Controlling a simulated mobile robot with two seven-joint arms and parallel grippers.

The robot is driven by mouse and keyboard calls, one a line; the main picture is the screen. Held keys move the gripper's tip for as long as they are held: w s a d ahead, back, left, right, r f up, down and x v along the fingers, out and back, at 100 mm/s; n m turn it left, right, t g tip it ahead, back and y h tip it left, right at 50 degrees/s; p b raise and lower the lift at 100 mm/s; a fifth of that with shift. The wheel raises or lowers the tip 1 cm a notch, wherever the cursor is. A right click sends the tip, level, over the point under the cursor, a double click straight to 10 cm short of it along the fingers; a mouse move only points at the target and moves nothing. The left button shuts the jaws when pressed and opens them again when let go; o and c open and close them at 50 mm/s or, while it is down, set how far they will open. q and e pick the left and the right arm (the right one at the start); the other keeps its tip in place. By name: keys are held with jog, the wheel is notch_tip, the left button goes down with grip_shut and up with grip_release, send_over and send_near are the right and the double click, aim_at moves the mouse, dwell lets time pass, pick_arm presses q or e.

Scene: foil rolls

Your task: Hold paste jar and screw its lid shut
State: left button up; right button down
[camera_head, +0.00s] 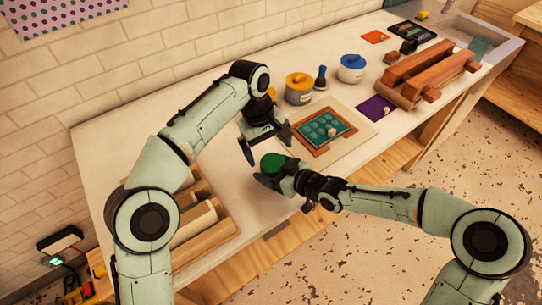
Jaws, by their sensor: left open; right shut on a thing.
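A jar with a green lid (272,162), which I take to be the paste jar, is at my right gripper (270,176) near the front edge of the counter. My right gripper is shut on it from the right, and the fingers hide most of its body. The green lid faces up; whether it is seated or loose I cannot tell. My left gripper (266,148) is open, pointing down just above and behind the green lid. Its two fingers are spread apart with nothing seen between them.
A wooden-framed green tray (322,130) lies right of the grippers. Behind it are a yellow-lidded pot (299,90), a small dark bottle (321,78) and a blue-lidded jar (352,69). A wooden rack (430,75) stands far right. Wooden rolls (195,220) lie at the near left.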

aim_at(273, 162)
pick_arm(q)
jog(key=shift+d+f, duration=0.2)
jog(key=shift+f, duration=0.9)
jog(key=shift+d+f, duration=0.2)
jog(key=shift+f, duration=0.85)
jog(key=c, duration=1.2)
jog(key=m, duration=0.3)
jog(key=shift+g, duration=0.3)
jog(key=o, duration=1.2)
jog(key=shift+c, duration=0.2)
jog(key=shift+d, duration=0.1)
pick_arm(e)
jog(key=shift+a, duration=0.1)
pick_arm(q)
jog(key=shift+r, duration=0.1)
